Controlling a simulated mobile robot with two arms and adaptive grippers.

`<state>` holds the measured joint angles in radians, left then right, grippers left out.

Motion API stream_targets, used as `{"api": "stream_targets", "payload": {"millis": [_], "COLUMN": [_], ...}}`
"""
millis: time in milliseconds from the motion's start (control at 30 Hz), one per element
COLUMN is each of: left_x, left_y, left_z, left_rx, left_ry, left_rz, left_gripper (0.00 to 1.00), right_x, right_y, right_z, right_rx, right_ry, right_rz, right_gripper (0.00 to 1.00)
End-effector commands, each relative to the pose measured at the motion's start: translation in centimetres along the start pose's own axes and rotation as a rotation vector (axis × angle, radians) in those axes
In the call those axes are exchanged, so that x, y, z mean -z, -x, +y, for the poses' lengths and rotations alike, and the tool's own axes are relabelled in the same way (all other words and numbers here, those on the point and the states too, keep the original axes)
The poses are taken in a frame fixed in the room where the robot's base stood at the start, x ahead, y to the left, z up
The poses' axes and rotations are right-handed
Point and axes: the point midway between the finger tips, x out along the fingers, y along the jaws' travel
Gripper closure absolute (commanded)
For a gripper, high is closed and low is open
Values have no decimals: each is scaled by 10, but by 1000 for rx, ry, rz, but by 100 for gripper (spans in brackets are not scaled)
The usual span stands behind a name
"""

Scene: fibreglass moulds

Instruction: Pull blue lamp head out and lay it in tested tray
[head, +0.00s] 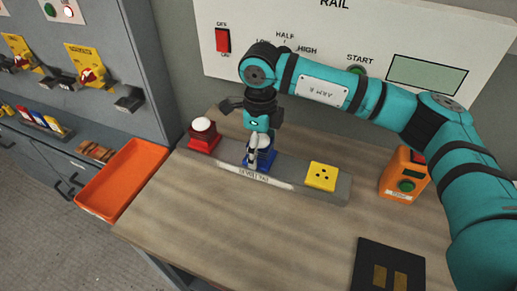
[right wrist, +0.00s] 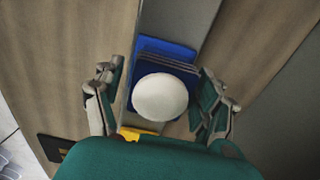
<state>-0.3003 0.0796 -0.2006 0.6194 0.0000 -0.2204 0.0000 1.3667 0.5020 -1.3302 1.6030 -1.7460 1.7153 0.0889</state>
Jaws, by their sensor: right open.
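The blue lamp head (head: 266,159), with a white dome, stands on the grey rail (head: 338,190) on the bench, between a red lamp head and a yellow piece. It also shows in the right wrist view (right wrist: 160,97), dome toward the camera. My right gripper (head: 254,160) points down over it and partly hides it. In the right wrist view the open fingers stand on either side of the dome, with visible gaps. An orange tray (head: 122,180) lies at the bench's left; its inside looks empty and no label can be read. My left gripper is not in view.
A red lamp head (head: 203,136) and a yellow socket piece (head: 322,176) flank the blue one. An orange box with a green button (head: 404,173) and a black plate (head: 388,267) are at the right. The front bench is clear. A control panel (head: 440,35) stands behind.

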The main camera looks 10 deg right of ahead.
Motion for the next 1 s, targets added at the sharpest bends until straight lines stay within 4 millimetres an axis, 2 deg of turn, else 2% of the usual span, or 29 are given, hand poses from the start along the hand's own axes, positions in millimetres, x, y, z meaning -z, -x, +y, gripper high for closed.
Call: {"api": "stream_targets", "payload": {"millis": [1000], "left_x": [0], "left_y": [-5], "left_z": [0], "left_rx": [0], "left_ry": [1], "left_rz": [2], "left_gripper": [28], "right_x": [0], "right_y": [0], "right_z": [0], "right_rx": [1], "right_ry": [0], "right_rz": [0], "right_gripper": [28]}}
